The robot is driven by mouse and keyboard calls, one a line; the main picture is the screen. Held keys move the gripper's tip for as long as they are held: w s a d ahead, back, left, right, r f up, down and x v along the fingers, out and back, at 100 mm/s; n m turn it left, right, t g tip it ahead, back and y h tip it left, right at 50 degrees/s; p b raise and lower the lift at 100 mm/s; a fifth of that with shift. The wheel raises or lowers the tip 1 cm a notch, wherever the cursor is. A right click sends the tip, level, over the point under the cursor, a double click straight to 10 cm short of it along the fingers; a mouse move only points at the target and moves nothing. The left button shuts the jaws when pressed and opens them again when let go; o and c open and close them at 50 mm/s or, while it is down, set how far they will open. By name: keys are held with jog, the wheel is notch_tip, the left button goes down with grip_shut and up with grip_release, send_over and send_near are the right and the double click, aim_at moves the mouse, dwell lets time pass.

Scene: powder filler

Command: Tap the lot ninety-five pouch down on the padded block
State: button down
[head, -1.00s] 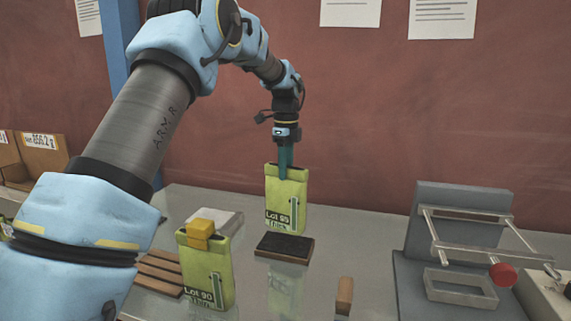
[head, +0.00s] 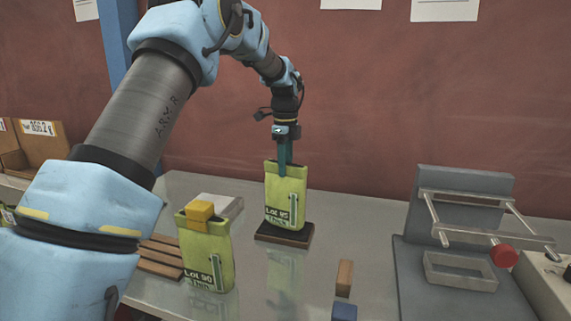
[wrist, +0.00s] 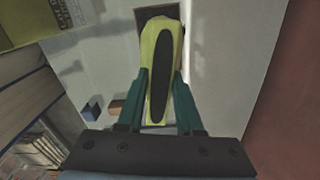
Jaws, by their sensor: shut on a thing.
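My gripper (head: 284,172) is shut on the top of the lime-green Lot 95 pouch (head: 285,200). The pouch hangs upright, its label facing the head camera. Its lower edge is at the top of the dark padded block (head: 297,239) and hides part of it; I cannot tell if they touch. In the wrist view, the teal fingers (wrist: 161,85) flank the pouch's dark open mouth (wrist: 159,70), and a bit of the block (wrist: 150,13) shows behind it. The Lot 90 pouch (head: 207,262), with a yellow clip on top, stands apart at the front left.
Brown slats (head: 160,258) and a pale flat item (head: 220,205) lie to the left. A small brown block (head: 344,278) and a blue block (head: 344,312) are at the front right. A grey fixture with a red knob (head: 503,256) stands on the right.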

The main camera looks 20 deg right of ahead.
jog(key=shift+f+b, duration=0.3)
jog(key=shift+f, duration=0.6)
jog(key=shift+r, duration=0.1)
jog(key=shift+r+p, duration=1.25)
jog(key=shift+r, duration=0.25)
jog(key=shift+f, duration=0.25)
jog(key=shift+f+b, duration=0.65)
jog(key=shift+f, duration=0.6)
jog(key=shift+r, duration=0.15)
